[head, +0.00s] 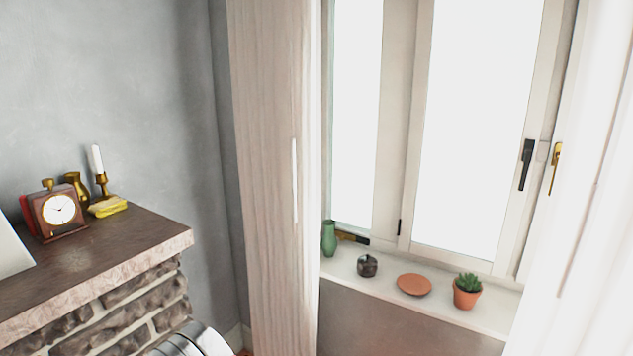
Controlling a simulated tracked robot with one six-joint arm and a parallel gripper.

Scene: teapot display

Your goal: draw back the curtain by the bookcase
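A pale, pinkish-white curtain (270,190) hangs in long folds at the left side of the window. A thin white upright strip (295,180) shows on its right part. A second white curtain (598,190) hangs at the right edge of the picture, partly cut off. No bookcase is in view, so I cannot tell which curtain is beside it. My gripper is not in view.
The window (480,120) has a black handle (526,165). On its sill (345,268) stand a green vase (328,238), a small dark pot (367,266), a terracotta saucer (414,285) and a potted succulent (467,292).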

